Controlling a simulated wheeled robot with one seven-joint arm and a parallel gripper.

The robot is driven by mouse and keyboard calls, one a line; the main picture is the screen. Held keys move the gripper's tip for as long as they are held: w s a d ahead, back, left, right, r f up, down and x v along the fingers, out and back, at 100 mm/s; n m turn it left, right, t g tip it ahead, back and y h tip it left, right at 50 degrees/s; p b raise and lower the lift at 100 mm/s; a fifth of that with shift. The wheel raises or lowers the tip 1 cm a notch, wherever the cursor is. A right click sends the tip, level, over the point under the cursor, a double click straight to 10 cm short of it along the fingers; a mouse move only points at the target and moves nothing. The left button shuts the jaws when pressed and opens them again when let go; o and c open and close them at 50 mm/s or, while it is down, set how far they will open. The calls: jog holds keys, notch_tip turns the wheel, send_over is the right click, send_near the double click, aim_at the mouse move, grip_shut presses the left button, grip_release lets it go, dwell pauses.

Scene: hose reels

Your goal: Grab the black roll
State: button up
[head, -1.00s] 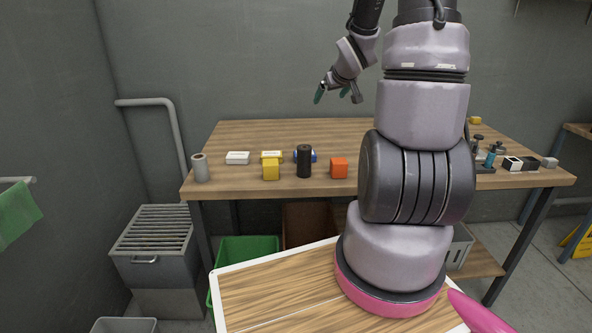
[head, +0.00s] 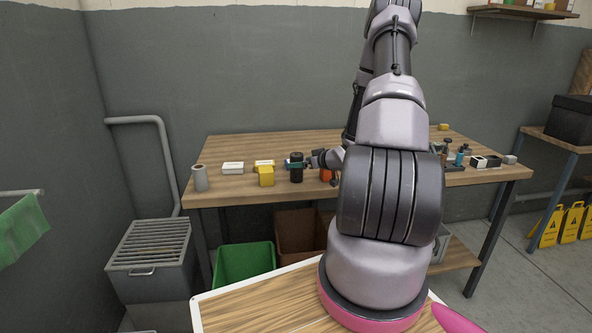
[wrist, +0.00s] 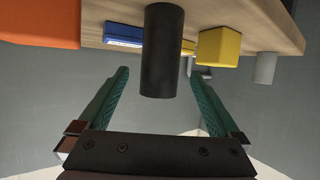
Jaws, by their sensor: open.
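The black roll (head: 296,177) stands upright near the front edge of the wooden table (head: 243,143). In the wrist view, which looks upside down, the black roll (wrist: 160,45) lies between the two green fingers of my gripper (wrist: 162,75). The fingers are spread, with a gap on each side of the roll.
A blue item (wrist: 124,37) lies behind the roll. A white box (head: 233,168) and a grey roll (head: 200,178) are farther left.

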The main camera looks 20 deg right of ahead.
jog(key=x, duration=0.6)
jog(key=shift+w+f, duration=0.25)
jog(key=shift+w, duration=0.1)
grip_shut()
jog(key=shift+r, duration=0.1)
